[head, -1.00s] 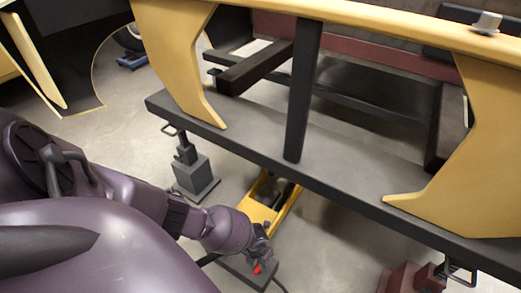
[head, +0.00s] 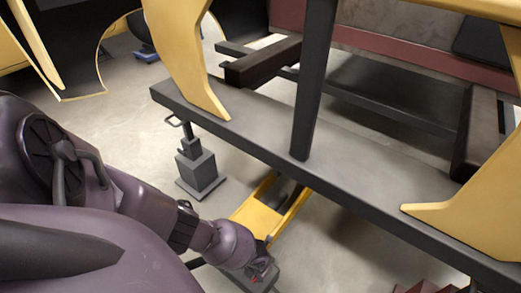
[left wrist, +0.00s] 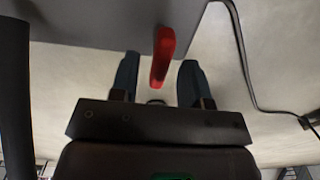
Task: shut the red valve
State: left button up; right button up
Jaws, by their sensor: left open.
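The red valve (left wrist: 163,52) shows as a red lever in the left wrist view, reaching out from a grey block (left wrist: 105,22). My left gripper (left wrist: 158,68) is open, with one finger on each side of the lever's near end. I see a gap on both sides, and cannot tell whether anything touches. In the head view my left gripper (head: 260,268) is low at the bottom centre, over the dark block, and mostly hides the valve; only a speck of red shows. My right gripper is not in view.
A grey frame beam (head: 330,180) with yellow panels crosses just beyond my left arm. A yellow floor jack (head: 258,208) and a grey stand (head: 198,172) are under it. A black cable (left wrist: 243,60) runs beside the block. Bare floor lies left of the stand.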

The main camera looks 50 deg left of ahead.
pick_arm(q)
jog(key=shift+f, duration=0.4)
jog(key=shift+w, duration=0.1)
jog(key=shift+c, duration=0.4)
grip_shut()
